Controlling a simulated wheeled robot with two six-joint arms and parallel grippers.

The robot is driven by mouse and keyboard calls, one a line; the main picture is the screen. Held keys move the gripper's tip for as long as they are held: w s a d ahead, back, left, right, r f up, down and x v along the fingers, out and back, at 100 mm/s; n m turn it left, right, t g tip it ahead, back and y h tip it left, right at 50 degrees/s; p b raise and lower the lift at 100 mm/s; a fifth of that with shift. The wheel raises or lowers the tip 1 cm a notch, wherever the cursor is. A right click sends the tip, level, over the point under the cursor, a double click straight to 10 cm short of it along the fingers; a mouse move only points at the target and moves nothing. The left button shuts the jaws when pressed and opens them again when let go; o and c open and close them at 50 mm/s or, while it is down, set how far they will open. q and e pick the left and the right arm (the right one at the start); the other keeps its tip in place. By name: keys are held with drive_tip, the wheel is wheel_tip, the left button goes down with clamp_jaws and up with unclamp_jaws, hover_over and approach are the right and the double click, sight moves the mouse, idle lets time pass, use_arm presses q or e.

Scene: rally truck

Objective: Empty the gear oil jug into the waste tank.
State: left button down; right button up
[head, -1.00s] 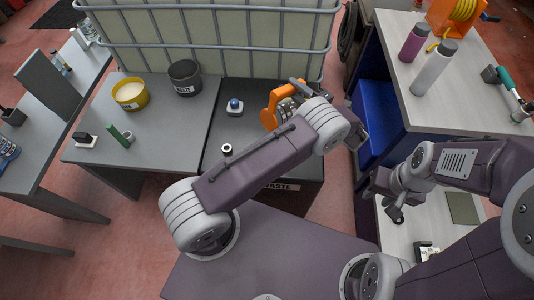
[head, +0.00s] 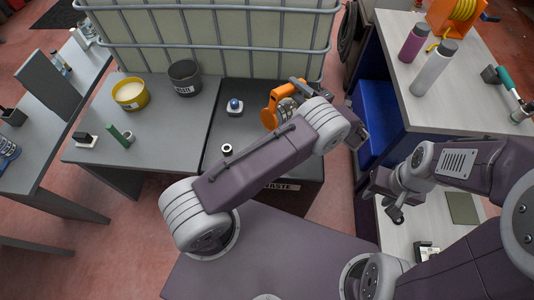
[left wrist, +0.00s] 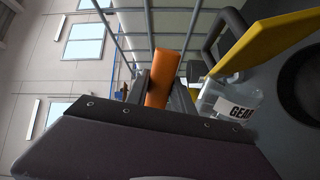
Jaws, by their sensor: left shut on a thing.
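The waste tank (head: 284,186) is a dark box with a WASTE label, partly behind my left arm. On its flat top are a small pale ring (head: 227,150) and a blue-topped round piece (head: 235,106). My left gripper (left wrist: 160,84) is shut on an orange bar in the left wrist view. Beside it is the pale gear oil jug (left wrist: 234,107), with a label reading GEAR. In the head view an orange curved part (head: 270,108) shows above the tank top by my arm; the jug's body and spout are mostly hidden. My right gripper (head: 395,211) hangs at the right; its jaws are unclear.
A caged pale tank (head: 210,35) stands behind. A yellow tub (head: 130,94), a dark labelled bucket (head: 185,78) and a green item (head: 120,136) stand on the grey bench to the left. Bottles (head: 433,68) stand on the right bench, above a blue bin (head: 375,120).

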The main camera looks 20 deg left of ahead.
use_arm(q)
drive_tip(key=shift+w+d+r+m+p, duration=0.15)
drive_tip(key=shift+w+r+m, duration=0.1)
drive_tip(key=shift+r, duration=0.25)
drive_tip(key=shift+w+d+r+m+p, duration=0.15)
drive_tip(key=shift+w+r, duration=0.1)
drive_tip(key=shift+r, duration=0.2)
drive_tip(key=shift+w+r, duration=0.15)
drive_tip(key=shift+r, duration=0.1)
idle(1.0)
drive_tip(key=shift+w+d+r+m+p, duration=0.2)
drive_tip(key=shift+w+r+m, duration=0.1)
drive_tip(key=shift+r, duration=0.15)
drive_tip(key=shift+w+d+r+m+p, duration=0.15)
drive_tip(key=shift+w+r+m, duration=0.15)
drive_tip(key=shift+r, duration=0.15)
drive_tip(key=shift+w+r, duration=0.1)
drive_tip(key=shift+r, duration=0.05)
idle(1.2)
drive_tip(key=shift+w+d+r+m, duration=0.25)
drive_tip(key=shift+w+r+m, duration=0.1)
drive_tip(key=shift+r+m, duration=0.1)
drive_tip(key=shift+w+d+r+m+p, duration=0.25)
drive_tip(key=shift+w+r+m+p, duration=0.15)
drive_tip(key=shift+p, duration=0.85)
idle(1.2)
drive_tip(key=shift+r, duration=0.1)
drive_tip(key=shift+w+d+p, duration=0.1)
drive_tip(key=shift+w+p, duration=0.1)
drive_tip(key=shift+p, duration=0.5)
